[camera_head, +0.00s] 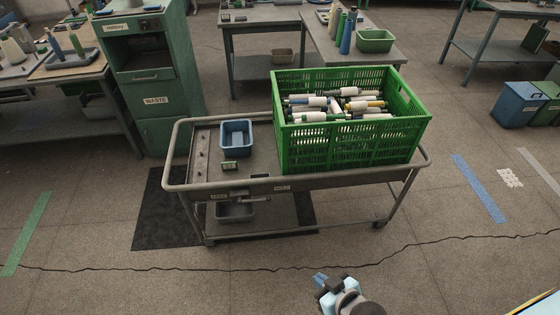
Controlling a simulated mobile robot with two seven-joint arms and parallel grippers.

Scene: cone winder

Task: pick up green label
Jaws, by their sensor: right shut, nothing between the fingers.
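A small green piece with a pale face, which looks like the green label (229,166), lies on the grey cart's (203,176) top, just in front of a blue bin. My right gripper (320,279) is at the bottom of the head view, low in front of the cart and well apart from it. It is shut and empty. My left gripper is not in view.
A blue bin (236,137) and a green crate (350,157) full of bobbins stand on the cart. A raised rail (300,183) runs around its top. A green waste cabinet (157,100) stands behind left, with tables further back. The floor before the cart is clear.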

